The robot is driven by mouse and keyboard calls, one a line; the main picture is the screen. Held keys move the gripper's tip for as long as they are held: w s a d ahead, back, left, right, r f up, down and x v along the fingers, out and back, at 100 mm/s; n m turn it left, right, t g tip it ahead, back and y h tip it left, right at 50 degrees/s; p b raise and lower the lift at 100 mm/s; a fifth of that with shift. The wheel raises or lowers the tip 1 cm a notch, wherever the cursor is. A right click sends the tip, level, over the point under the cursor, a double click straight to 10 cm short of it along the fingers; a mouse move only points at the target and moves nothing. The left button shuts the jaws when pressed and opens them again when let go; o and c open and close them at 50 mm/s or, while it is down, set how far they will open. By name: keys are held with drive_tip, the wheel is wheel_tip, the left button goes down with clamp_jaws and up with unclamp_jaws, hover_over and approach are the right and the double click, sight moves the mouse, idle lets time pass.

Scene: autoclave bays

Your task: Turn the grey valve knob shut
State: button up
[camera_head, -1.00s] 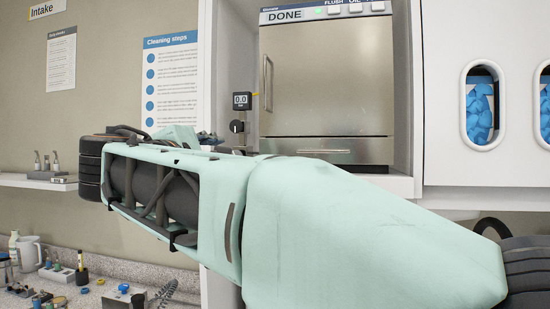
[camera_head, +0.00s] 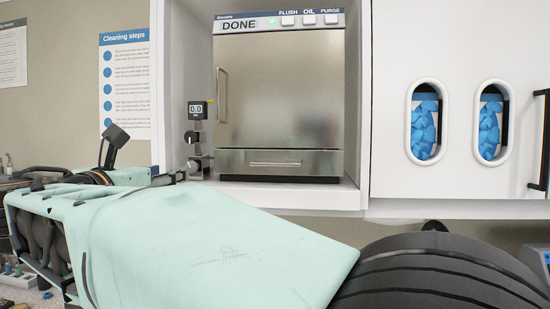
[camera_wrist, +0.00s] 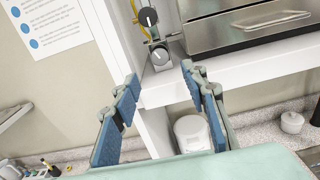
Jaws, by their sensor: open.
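The grey valve knob (camera_wrist: 160,56) has a white pointer line and sits low on a small fitting left of the autoclave. It also shows in the head view (camera_head: 193,166), just left of the autoclave's lower edge. A dark knob (camera_wrist: 148,17) with a white line sits above it; the head view shows it too (camera_head: 192,137). My gripper (camera_wrist: 160,76) is open and empty. In the wrist view its two blue-padded fingers spread either side of the grey knob's line of sight. The knob appears beyond the fingertips, apart from them.
The autoclave (camera_head: 280,90) reads DONE, its door shut, on a white shelf (camera_head: 290,197). A gauge (camera_head: 196,110) reads 0.0 above the knobs. A white cabinet (camera_head: 460,180) with oval windows stands right. A white container (camera_wrist: 193,133) stands below the shelf.

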sight(191, 167)
drive_tip(key=w, duration=0.3)
drive_tip(key=w+p, duration=0.1)
drive_tip(key=w, duration=0.3)
drive_tip(key=w+p, duration=0.1)
drive_tip(key=w, duration=0.2)
drive_tip(key=shift+w+d, duration=0.35)
drive_tip(key=shift+w, duration=0.05)
clamp_jaws()
drive_tip(key=shift+f+m+b, duration=0.25)
drive_tip(key=shift+m+b, duration=0.65)
drive_tip(key=shift+b, duration=0.05)
drive_tip(key=m+b, duration=0.1)
drive_tip(key=m, duration=0.1)
drive_tip(key=shift+r+m+b, duration=0.15)
drive_tip(key=shift+m+b, duration=0.15)
drive_tip(key=shift+m, duration=0.1)
unclamp_jaws()
